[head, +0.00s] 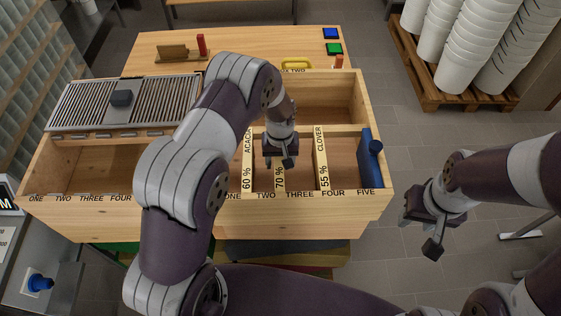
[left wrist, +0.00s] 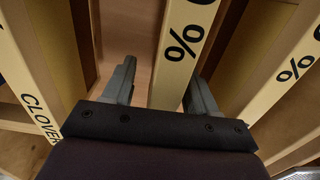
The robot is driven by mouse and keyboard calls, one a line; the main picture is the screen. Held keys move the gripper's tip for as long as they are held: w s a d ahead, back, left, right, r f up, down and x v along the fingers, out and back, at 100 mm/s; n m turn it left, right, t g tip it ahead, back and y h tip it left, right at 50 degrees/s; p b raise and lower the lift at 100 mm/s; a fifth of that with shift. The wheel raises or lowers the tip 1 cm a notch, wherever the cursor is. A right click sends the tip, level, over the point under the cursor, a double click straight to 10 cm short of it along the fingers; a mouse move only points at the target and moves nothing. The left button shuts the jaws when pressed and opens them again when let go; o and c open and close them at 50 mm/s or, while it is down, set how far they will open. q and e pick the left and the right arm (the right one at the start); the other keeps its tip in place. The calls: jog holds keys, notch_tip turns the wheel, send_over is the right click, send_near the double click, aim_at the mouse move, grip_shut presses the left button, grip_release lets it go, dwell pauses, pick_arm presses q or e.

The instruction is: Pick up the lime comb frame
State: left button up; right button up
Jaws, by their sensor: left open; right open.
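Three pale comb frame top bars lie side by side in the right half of the wooden box. The middle bar (head: 280,181) reads "70 %"; my left gripper hides its name, so I cannot read "lime". The left bar reads "60 % ACACIA" (head: 247,172), the right one "55 % CLOVER" (head: 321,165). My left gripper (head: 281,158) is open and points down over the middle bar. In the left wrist view that bar (left wrist: 188,35) runs between the two fingers (left wrist: 163,75), with gaps on both sides. My right gripper (head: 420,234) is open and empty, right of the box.
A blue upright piece (head: 370,160) stands at slot five. A slatted grid (head: 75,103) with a dark block (head: 121,98) covers part of the box's left half. White buckets (head: 465,45) stand right.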

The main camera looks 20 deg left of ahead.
pick_arm(q)
jog(key=shift+s+a+f, duration=0.15)
jog(key=shift+s+f, duration=0.1)
jog(key=shift+f, duration=0.05)
jog(key=shift+s+a, duration=0.1)
jog(key=shift+s, duration=0.15)
jog(key=shift+w+d+f, duration=0.1)
jog(key=shift+w+d, duration=0.1)
jog(key=shift+w, duration=0.1)
grip_shut()
jog(key=shift+a, duration=0.1)
